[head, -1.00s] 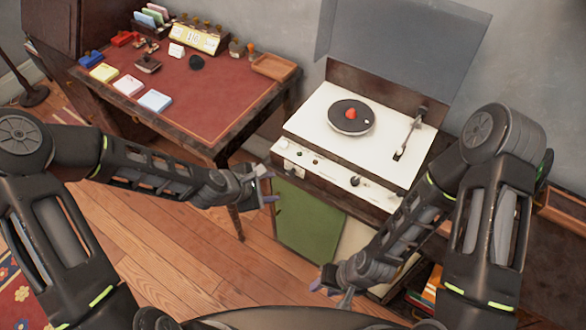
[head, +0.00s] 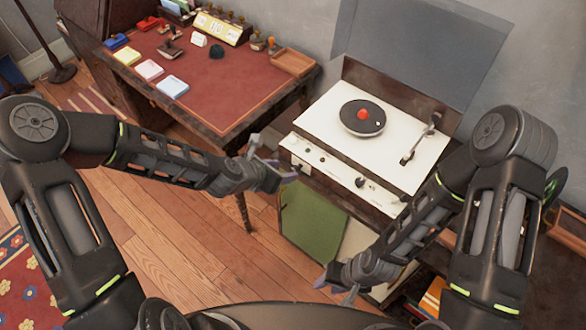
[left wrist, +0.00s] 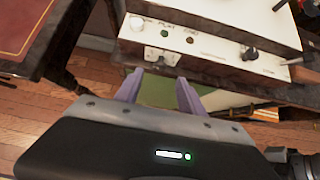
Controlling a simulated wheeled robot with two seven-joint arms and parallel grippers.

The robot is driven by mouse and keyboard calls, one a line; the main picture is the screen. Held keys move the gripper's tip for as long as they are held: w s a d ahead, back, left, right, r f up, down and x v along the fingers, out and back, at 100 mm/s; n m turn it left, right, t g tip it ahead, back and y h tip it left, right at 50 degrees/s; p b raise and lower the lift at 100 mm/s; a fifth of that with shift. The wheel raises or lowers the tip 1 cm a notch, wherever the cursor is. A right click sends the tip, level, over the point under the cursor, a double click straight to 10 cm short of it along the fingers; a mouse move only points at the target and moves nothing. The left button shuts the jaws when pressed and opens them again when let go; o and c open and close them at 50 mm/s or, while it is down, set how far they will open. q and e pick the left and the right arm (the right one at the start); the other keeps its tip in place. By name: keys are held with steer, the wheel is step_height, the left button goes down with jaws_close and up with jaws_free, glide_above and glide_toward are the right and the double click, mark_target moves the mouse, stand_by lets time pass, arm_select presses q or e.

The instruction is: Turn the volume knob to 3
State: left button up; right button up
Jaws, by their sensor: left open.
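The record player (head: 318,128) has a white front panel with controls. A dark round knob (head: 361,182) is on the panel's right part; it also shows in the left wrist view (left wrist: 249,53). A pale knob (left wrist: 137,23) is at the panel's left end. I cannot read which one is the volume knob, nor any number scale. My left gripper (head: 277,160) is open and empty, in front of the panel's left end; its two purple-grey fingers (left wrist: 160,88) point toward the panel's lower edge. My right gripper (head: 336,289) looks open and empty, low before the cabinet.
A red disc-topped platter (head: 362,118) and a tonearm (head: 421,140) are on top, under a raised lid (head: 415,50). A desk (head: 215,90) with stamps and pads stands left. A green cabinet door (head: 313,222) is below the panel. Floor between is clear.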

mark_target(295, 169)
arm_select(q)
steer(key=p+x, duration=0.1)
steer(key=x, duration=0.6)
jaws_close()
stand_by(0.4)
